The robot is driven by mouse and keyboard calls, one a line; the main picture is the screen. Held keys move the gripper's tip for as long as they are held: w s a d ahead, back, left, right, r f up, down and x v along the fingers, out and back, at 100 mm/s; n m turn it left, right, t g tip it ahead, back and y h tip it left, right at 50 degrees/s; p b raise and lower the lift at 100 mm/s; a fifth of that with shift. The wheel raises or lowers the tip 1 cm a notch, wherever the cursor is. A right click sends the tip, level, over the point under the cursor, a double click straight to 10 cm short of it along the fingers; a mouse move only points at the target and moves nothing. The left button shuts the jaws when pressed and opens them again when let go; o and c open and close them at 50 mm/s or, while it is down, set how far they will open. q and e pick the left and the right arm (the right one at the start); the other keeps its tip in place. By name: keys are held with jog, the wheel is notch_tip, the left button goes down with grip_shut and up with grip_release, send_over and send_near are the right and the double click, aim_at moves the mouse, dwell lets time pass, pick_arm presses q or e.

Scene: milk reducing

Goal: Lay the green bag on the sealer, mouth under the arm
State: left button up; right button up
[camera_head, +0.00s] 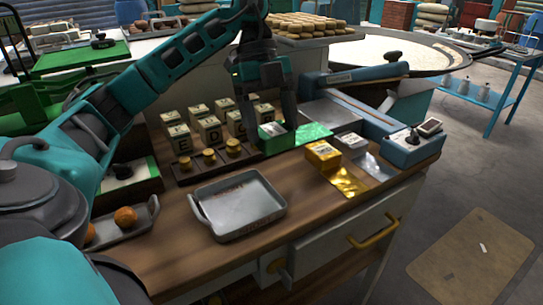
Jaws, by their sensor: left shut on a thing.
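The green bag (313,131) lies at the back of the wooden counter, with its blocky white-and-green part under my left gripper (289,124) and its flat green foil stretching right toward the sealer. My left gripper points down and is shut on the green bag; the fingers hide part of it. The blue sealer (409,150) stands to the right, with its blue arm (366,73) at the back. The foil appears to end beside the sealer's grey plate; I cannot tell whether it touches it. My right gripper is not in view.
A gold bag (347,182) and a silver bag (374,167) lie in front of the sealer. A grey tray (240,208) sits at the counter's front. Several lettered blocks (209,131) and a rack with brass weights (184,164) stand left of the gripper.

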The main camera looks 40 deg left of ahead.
aim_at(271, 147)
pick_arm(q)
jog(key=shift+f, duration=0.6)
notch_tip(271, 147, down, 4)
jog(key=shift+r+b, duration=0.25)
jog(key=shift+b, duration=0.2)
jog(key=shift+f, duration=0.25)
jog(key=shift+r, duration=0.1)
jog(key=shift+f, duration=0.2)
jog(key=o, duration=1.1)
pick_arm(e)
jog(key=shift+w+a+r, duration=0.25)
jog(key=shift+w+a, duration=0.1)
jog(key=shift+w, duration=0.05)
